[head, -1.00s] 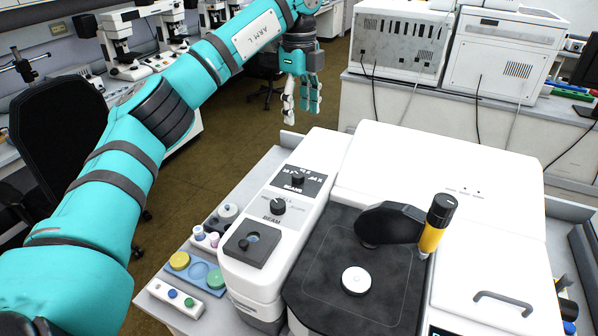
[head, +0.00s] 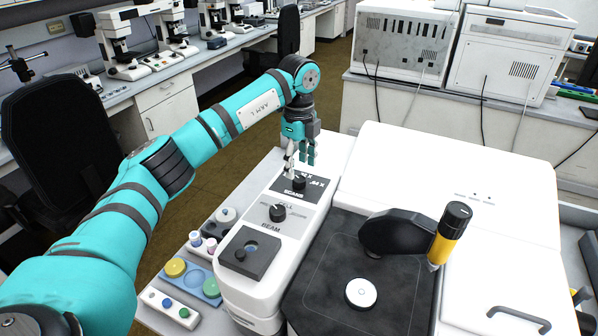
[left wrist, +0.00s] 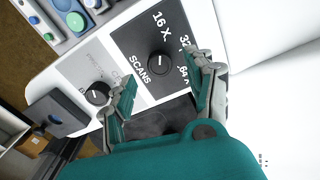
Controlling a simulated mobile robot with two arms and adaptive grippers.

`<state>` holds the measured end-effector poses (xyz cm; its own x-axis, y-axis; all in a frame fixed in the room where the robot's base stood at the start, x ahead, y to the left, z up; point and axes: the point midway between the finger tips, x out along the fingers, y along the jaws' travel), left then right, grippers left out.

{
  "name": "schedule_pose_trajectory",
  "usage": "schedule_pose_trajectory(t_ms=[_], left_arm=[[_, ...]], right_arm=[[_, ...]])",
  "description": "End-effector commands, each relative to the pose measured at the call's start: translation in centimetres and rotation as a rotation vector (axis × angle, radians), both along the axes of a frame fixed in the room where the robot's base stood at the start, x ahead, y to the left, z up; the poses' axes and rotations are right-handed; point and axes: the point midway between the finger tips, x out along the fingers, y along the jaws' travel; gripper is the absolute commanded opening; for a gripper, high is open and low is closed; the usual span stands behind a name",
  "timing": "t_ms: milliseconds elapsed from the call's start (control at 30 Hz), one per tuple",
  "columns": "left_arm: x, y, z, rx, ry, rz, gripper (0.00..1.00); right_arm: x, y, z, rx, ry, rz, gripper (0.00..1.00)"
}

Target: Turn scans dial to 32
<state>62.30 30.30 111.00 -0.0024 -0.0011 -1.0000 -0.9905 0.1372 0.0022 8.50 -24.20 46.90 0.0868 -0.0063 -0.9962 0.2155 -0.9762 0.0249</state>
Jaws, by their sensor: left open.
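The scans dial (head: 299,183) is a black knob on a dark panel near the far end of the white microscope's control strip. In the left wrist view the dial (left wrist: 158,63) shows beside the word SCANS, with labels 16 X, a partly hidden 32 and 64 X. I cannot clearly tell which label its white mark points to. My left gripper (head: 301,168) points down over the dial, partly covering its panel. My right gripper is out of view.
A black stage (head: 395,290) with a yellow-and-black upright part (head: 449,237) stands to the right. Small coloured pieces lie on the left.

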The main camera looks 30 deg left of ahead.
Motion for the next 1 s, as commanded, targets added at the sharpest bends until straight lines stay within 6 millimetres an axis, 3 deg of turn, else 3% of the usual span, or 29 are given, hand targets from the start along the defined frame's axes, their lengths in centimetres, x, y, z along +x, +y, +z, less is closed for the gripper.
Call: schedule_pose_trajectory(t_ms=[100, 300, 633, 1000], left_arm=[[-0.1, 0.0, -1.9, 0.000, 0.002, 0.000, 0.55], [0.0, 0.0, -3.8, 0.000, 0.001, -0.001, 0.55], [0.0, 0.0, -4.2, 0.000, -0.001, -0.001, 0.55], [0.0, 0.0, -4.1, 0.000, -0.001, -0.001, 0.07]], right_arm=[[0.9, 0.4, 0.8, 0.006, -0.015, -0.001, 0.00], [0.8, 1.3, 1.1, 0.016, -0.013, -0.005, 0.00], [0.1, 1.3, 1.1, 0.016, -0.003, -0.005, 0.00], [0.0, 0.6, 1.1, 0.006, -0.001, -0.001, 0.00]])
